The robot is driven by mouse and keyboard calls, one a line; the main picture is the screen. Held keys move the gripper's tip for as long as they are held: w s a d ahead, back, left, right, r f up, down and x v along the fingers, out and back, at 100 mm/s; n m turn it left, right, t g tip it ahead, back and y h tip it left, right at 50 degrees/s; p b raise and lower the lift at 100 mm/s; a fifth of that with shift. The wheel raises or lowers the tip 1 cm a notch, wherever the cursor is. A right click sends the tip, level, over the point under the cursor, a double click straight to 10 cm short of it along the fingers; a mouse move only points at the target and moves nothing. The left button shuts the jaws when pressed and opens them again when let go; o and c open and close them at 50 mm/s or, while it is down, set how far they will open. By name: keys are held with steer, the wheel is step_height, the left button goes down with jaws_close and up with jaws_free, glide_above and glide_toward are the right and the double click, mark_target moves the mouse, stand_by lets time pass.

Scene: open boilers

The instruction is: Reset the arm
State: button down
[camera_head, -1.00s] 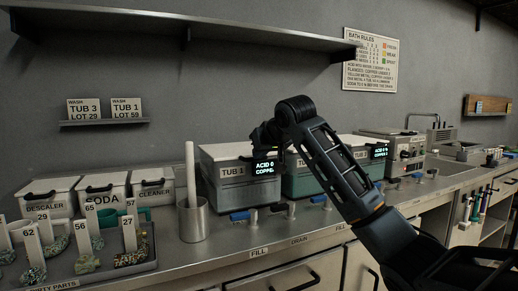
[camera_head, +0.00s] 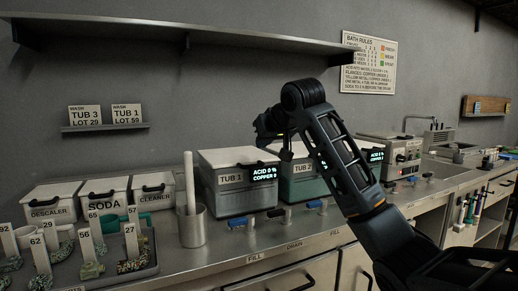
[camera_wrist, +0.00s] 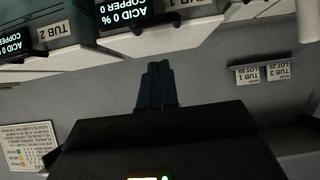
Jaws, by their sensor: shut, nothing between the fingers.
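My arm rises from the lower right of the head view, bends at a high joint and ends over the counter, in front of the tubs. My gripper (camera_wrist: 158,70) shows in the wrist view with its two dark fingers together and nothing between them. The wrist picture is upside down, with the tub fronts along its top edge. In the head view TUB 1 (camera_head: 228,200) stands left of my forearm, and TUB 2 (camera_head: 302,188) is partly hidden behind it. The gripper appears apart from both tubs.
A long wall shelf (camera_head: 180,29) hangs above. A small ledge (camera_head: 105,127) holds two lot cards. On the counter are lidded bins (camera_head: 52,203), a grey cylinder holder (camera_head: 192,228) and a tray (camera_head: 150,268) of numbered parts. Blue-handled valves (camera_head: 277,213) line the tubs' front.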

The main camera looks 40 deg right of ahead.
steer(key=v, duration=0.5)
steer(key=shift+s+r, duration=0.2)
steer(key=shift+r, duration=0.1)
